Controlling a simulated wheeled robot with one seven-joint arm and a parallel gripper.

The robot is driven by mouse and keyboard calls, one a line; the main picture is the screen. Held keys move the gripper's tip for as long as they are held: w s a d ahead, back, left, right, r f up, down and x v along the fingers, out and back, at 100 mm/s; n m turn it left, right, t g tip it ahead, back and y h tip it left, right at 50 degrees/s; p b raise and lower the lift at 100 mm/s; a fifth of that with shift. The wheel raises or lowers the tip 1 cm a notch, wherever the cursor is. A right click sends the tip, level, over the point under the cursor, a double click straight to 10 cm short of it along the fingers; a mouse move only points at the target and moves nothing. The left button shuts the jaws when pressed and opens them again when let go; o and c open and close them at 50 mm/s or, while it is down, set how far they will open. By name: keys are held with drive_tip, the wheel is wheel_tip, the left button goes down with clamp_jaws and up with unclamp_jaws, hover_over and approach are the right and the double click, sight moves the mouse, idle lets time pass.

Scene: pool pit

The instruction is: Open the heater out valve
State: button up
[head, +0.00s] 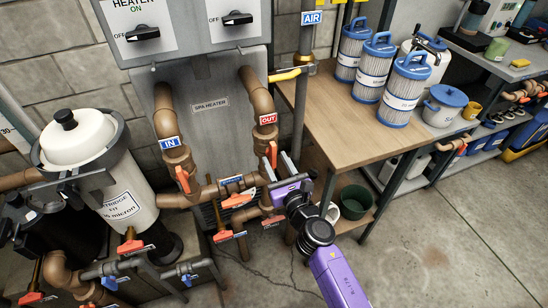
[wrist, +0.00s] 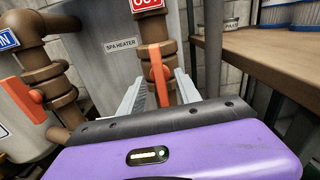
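The heater out valve has an orange lever handle (head: 273,154) on the brown pipe below the red OUT label (head: 268,119). In the wrist view its handle (wrist: 155,72) stands roughly upright in the picture, in front of the pipe. My gripper (head: 281,163) is at this valve. In the wrist view my gripper (wrist: 161,80) is open, with one grey finger on each side of the handle. Gaps show between the fingers and the handle, so I see no grip on it.
The IN valve's orange handle (head: 183,180) is to the left, beside the grey spa heater (head: 213,125). More pipes and orange-handled valves (head: 237,201) lie below. A wooden workbench (head: 325,115) with blue-capped filters stands close on the right. Open concrete floor (head: 450,220) is at the lower right.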

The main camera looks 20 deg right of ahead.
drive_tip(key=s, duration=0.6)
drive_tip(key=shift+s, duration=0.25)
